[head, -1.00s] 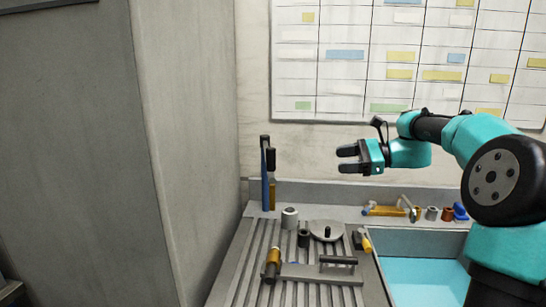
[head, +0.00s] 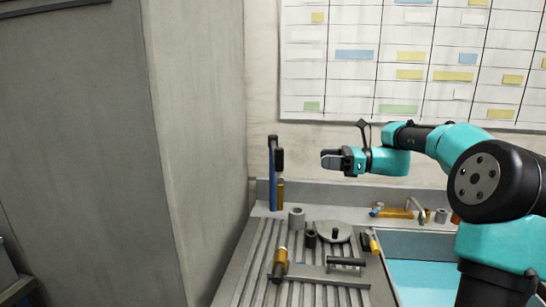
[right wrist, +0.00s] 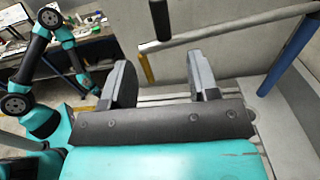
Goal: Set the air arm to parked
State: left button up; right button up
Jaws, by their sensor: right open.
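What looks like the air arm stands in the back corner: a blue post (head: 272,187) with a black top, and a yellow piece (head: 281,195) with a black upper part beside it. In the right wrist view the blue post (right wrist: 290,60) carries a grey bar (right wrist: 232,27) reaching left to a black grip (right wrist: 161,18), with the yellow piece (right wrist: 148,69) below. My right gripper (head: 328,159) is open and empty, right of the posts and apart from them. It also shows in the right wrist view (right wrist: 162,78). My left gripper cannot be made out.
A ribbed grey drainboard (head: 240,275) holds a grey cup (head: 296,218), a round lid (head: 334,231), a black handle (head: 346,262) and a yellow-black tool (head: 279,265). A blue basin (head: 420,273) lies right. A tall grey cabinet (head: 200,130) stands left of the posts.

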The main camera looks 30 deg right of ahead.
aim_at(276, 158)
jog(key=x, duration=1.5)
jog(key=shift+w+a, duration=0.3)
grip_shut()
